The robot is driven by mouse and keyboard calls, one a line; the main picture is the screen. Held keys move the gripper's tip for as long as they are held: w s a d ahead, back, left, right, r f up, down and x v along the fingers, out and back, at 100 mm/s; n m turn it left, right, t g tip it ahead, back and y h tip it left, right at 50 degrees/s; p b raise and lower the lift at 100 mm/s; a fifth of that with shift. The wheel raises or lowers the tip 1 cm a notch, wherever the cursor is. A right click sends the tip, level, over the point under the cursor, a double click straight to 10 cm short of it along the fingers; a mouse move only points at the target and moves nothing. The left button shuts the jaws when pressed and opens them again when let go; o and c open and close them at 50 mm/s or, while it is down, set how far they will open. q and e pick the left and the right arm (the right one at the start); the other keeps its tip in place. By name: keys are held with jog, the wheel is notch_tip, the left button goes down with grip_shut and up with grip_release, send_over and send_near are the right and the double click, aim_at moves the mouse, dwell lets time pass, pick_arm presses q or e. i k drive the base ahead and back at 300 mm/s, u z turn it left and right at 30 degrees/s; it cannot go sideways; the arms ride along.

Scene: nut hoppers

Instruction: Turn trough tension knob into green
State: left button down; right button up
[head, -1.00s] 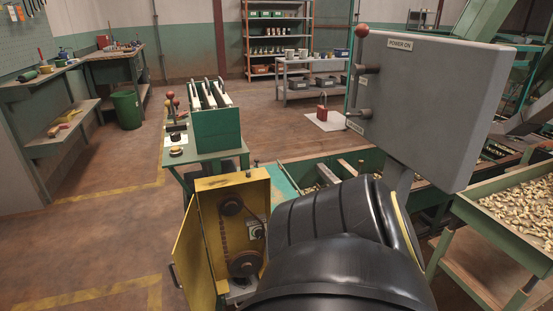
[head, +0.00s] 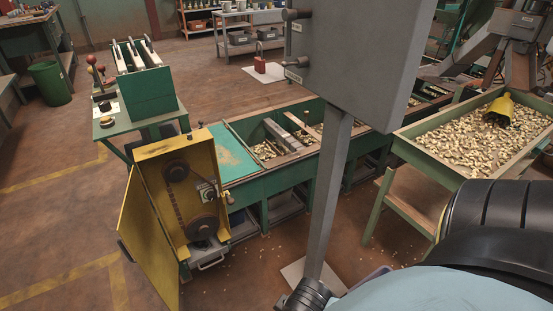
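An open yellow cabinet (head: 148,153) stands at the left end of the green trough line, its door (head: 146,240) swung out to the left. Inside are an upper pulley (head: 177,172), a lower pulley (head: 201,228) and a belt or chain between them. A small pale plate (head: 207,191) with a dark knob-like part sits between the pulleys at the right. It is too small for me to read its marks or see any green zone. Neither of my grippers shows. Parts of my own arm fill the bottom right, well away from the cabinet.
A grey control box (head: 355,50) on a post (head: 328,195) stands right of the cabinet. A nut-filled tray (head: 415,150) is at the right, holding a yellow scoop (head: 501,108). A green stand (head: 136,125) is behind the cabinet. Floor left of the door is clear.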

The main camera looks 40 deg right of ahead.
aim_at(211, 195)
jog(key=z, duration=0.35)
jog(key=i, duration=1)
